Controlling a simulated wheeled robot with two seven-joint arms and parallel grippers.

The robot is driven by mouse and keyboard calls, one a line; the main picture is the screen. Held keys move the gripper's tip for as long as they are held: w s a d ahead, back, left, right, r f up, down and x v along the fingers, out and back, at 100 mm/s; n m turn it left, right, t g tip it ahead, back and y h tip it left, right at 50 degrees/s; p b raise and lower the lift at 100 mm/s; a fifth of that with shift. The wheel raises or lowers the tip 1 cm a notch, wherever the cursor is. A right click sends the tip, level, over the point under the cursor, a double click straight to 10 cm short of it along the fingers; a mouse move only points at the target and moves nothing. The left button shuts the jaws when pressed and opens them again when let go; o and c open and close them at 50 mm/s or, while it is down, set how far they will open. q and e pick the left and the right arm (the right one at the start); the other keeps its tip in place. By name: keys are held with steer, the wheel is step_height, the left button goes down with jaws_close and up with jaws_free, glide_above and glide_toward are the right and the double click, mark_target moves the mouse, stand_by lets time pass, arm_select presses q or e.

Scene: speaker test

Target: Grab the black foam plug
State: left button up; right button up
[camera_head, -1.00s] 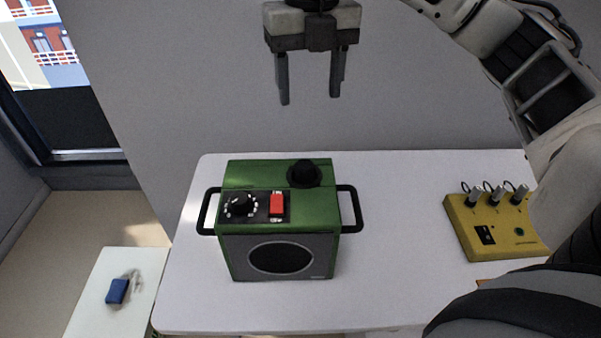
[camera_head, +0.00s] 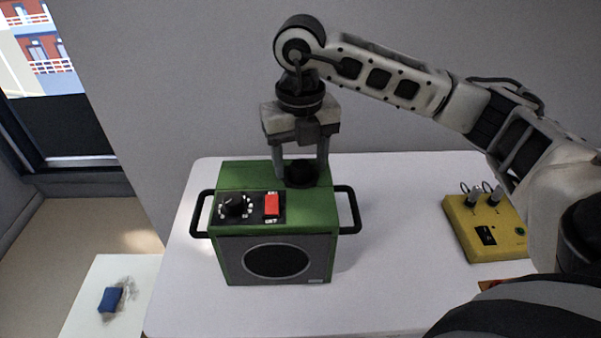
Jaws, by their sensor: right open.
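The black foam plug (camera_head: 301,174) sits on top of the green speaker box (camera_head: 245,176), near its back right. My right gripper (camera_head: 300,176) points down over it. Its two fingers are open, one on the left and one on the right of the plug. I cannot tell whether either finger touches it. The box stands upright on the white table, with a black dial (camera_head: 235,205) and a red switch (camera_head: 271,204) on its top. My left gripper is not in view.
The box has black side handles (camera_head: 349,210). A yellow device (camera_head: 488,235) with silver connectors stands at the right on the white table (camera_head: 400,290), partly behind my arm. A blue object (camera_head: 110,299) lies on a lower white surface at the left. The table between box and device is clear.

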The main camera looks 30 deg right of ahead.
steer(key=shift+f, duration=0.25)
steer(key=c, duration=1)
steer(key=shift+c, duration=0.2)
steer(key=shift+r, duration=0.15)
